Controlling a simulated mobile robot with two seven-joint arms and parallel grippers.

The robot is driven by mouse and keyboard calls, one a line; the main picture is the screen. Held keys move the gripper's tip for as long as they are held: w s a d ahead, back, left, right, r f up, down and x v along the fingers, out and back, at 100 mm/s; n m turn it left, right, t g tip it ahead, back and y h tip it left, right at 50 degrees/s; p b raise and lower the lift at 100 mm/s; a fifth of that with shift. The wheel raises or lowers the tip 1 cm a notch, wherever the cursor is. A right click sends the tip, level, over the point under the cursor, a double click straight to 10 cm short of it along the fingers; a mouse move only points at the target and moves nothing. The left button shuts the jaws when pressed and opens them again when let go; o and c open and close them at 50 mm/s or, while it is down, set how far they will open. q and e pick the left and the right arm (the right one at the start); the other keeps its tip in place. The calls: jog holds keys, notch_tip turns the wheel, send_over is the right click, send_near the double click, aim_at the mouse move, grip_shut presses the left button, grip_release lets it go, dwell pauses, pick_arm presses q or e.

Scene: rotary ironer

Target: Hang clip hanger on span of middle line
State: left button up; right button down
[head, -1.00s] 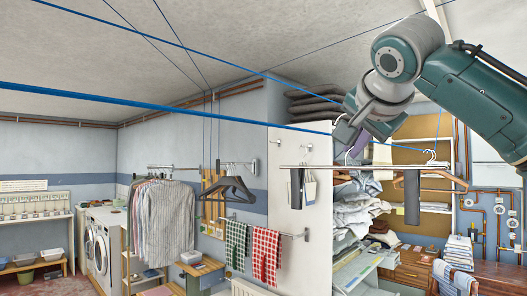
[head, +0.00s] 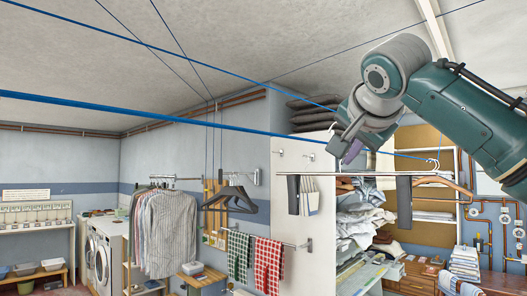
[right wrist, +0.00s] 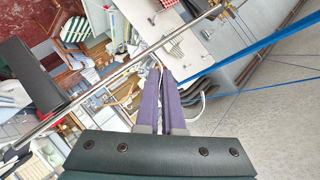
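The clip hanger's thin bar (head: 330,174) hangs level below my right gripper (head: 350,152), with a dark clip near its left end (head: 293,192) and a larger dark clip to the right (head: 404,205). In the right wrist view my gripper's purple fingers (right wrist: 168,100) are close together, apparently on the hanger's hook; the fingers hide the grip itself. The bar (right wrist: 125,75) crosses diagonally beyond them. A thick blue line (head: 160,112) runs towards the gripper; it also shows in the right wrist view (right wrist: 260,50). A second blue line (head: 205,67) passes above. Which is the middle line is unclear. My left gripper is out of view.
A wooden hanger (head: 455,187) with a white hook is behind the bar's right end. A white cabinet side (head: 300,240) and laundry shelves stand behind. Striped shirts (head: 168,235) and dark hangers (head: 230,200) hang further back. Air left of the gripper is open, apart from the lines.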

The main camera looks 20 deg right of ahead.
jog(key=shift+w+a+f+b, duration=0.2)
jog(key=shift+w+a+f, duration=0.1)
jog(key=shift+w+f, duration=0.3)
jog(key=shift+w+a+f+b, duration=0.25)
jog(key=shift+w+f, duration=0.2)
jog(key=shift+w, duration=0.25)
jog(key=shift+f, duration=0.1)
jog(key=shift+f+b, duration=0.35)
jog(key=shift+f, duration=0.05)
jog(key=c, duration=1)
grip_release()
jog(key=shift+o, duration=0.2)
jog(key=shift+r, duration=0.1)
